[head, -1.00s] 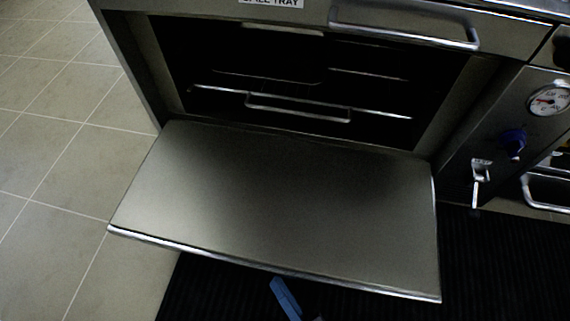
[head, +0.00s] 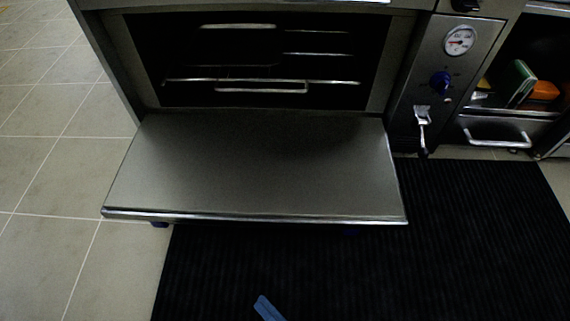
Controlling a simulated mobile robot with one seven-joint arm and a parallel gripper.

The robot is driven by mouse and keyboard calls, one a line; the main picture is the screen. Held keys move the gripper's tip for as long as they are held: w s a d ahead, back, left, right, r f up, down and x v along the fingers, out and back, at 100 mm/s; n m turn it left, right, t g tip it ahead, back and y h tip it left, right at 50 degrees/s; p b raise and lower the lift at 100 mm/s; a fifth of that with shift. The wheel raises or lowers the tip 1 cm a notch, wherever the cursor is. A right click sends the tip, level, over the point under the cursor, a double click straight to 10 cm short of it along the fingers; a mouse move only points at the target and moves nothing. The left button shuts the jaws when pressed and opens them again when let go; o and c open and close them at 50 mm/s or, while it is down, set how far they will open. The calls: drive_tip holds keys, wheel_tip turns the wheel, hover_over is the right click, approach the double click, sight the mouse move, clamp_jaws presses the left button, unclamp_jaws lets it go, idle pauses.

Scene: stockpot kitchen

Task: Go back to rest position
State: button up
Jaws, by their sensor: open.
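My gripper shows only as a blue finger part (head: 268,308) at the bottom edge of the head view, above the black mat. The rest of it is out of the frame. It is apart from the oven door (head: 255,170) and holds nothing that I can see. The oven door is swung down flat in front of the dark oven cavity (head: 250,60).
A wire rack with a handle (head: 262,90) is inside the oven. A control panel (head: 447,80) with a gauge, blue knob and lever stands to its right. A lower drawer (head: 500,132) and shelf items are further right. The black mat (head: 470,245) and tiled floor (head: 50,170) are clear.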

drive_tip(key=w+d+r+n+g+h+p, duration=0.1)
drive_tip(key=w+r+n+g+h+p, duration=0.2)
drive_tip(key=w+r+p, duration=0.6)
drive_tip(key=w+d+r+n+g+h+p, duration=0.25)
drive_tip(key=w+r+n+p, duration=0.2)
drive_tip(key=w+r, duration=0.85)
drive_tip(key=w+d+r+t+h+p, duration=0.1)
drive_tip(key=w+r+t+h+p, duration=0.2)
drive_tip(key=r, duration=1.2)
drive_tip(key=w+d+r+t+h+p, duration=0.15)
drive_tip(key=w+r+p, duration=0.3)
drive_tip(key=r, duration=1.15)
drive_tip(key=s+a+r+t+h+p, duration=0.1)
drive_tip(key=s+r+t+p, duration=0.15)
drive_tip(key=r, duration=0.95)
drive_tip(key=s+r+t+h+p, duration=0.1)
drive_tip(key=s+r+t+p, duration=0.2)
drive_tip(key=r, duration=1)
drive_tip(key=s+a+r+t+h+p, duration=0.1)
drive_tip(key=s+r+t+p, duration=0.2)
drive_tip(key=r, duration=0.9)
drive_tip(key=s+r+m+t+h+p, duration=0.25)
drive_tip(key=s+r+t, duration=0.25)
drive_tip(key=s+r, duration=0.75)
drive_tip(key=w+r+n+p, duration=0.1)
drive_tip(key=w+r+p, duration=0.2)
drive_tip(key=r+p, duration=3.3)
drive_tip(key=shift+a+r+y+p, duration=0.25)
drive_tip(key=shift+r+y+p, duration=0.1)
drive_tip(key=shift+r, duration=0.35)
